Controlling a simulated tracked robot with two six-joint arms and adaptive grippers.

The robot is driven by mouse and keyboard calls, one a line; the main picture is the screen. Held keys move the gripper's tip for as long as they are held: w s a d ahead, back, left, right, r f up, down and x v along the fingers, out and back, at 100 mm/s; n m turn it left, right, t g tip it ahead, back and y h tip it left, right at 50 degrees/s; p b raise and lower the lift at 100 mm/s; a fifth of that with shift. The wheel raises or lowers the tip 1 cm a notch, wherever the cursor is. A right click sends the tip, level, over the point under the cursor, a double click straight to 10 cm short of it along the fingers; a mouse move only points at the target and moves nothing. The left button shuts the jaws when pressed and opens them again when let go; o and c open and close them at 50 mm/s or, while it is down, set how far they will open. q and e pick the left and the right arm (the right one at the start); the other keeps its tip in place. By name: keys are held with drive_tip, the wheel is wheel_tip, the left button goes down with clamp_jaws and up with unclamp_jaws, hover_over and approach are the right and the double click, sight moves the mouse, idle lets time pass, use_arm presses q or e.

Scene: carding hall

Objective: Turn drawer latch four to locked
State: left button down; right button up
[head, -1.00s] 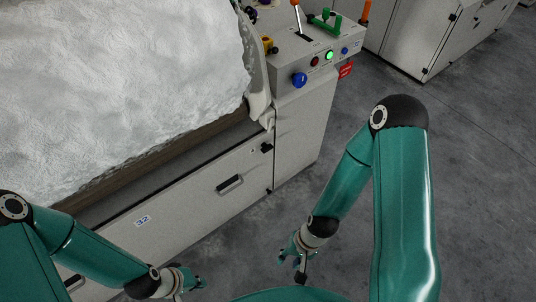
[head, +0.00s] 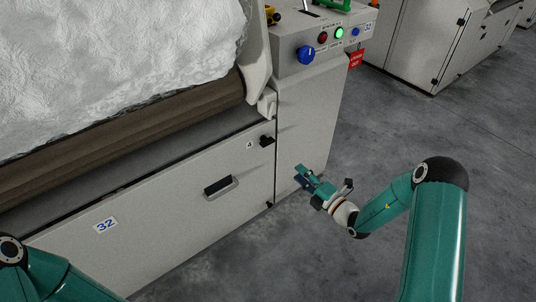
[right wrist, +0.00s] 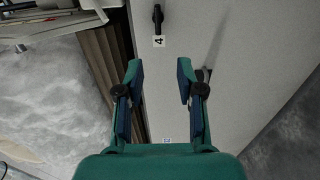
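The black latch (head: 266,140) marked 4 sits at the upper right of the large drawer front (head: 160,215) in the head view. Its number label (head: 249,145) is just left of it. In the right wrist view the latch (right wrist: 157,17) shows at the top centre, with the label (right wrist: 159,42) below it. My right gripper (head: 303,180) is to the right of and below the latch, apart from it. In the right wrist view its two fingers (right wrist: 160,80) are spread with nothing between them. My left gripper is out of the head view.
A black drawer handle (head: 220,186) and a 32 label (head: 105,225) are on the drawer front. A control panel with a blue knob (head: 305,54) stands above right. White fibre (head: 110,60) lies above the drawer.

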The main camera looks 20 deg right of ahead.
sight(269, 144)
drive_tip(key=shift+d+b+x, duration=0.15)
drive_tip(key=shift+b+x, duration=0.9)
drive_tip(key=shift+x, duration=3.1)
drive_tip(key=shift+d+b+x, duration=0.1)
drive_tip(key=shift+b+x, duration=0.9)
drive_tip(key=shift+x, duration=3.2)
drive_tip(key=shift+w+r, duration=0.1)
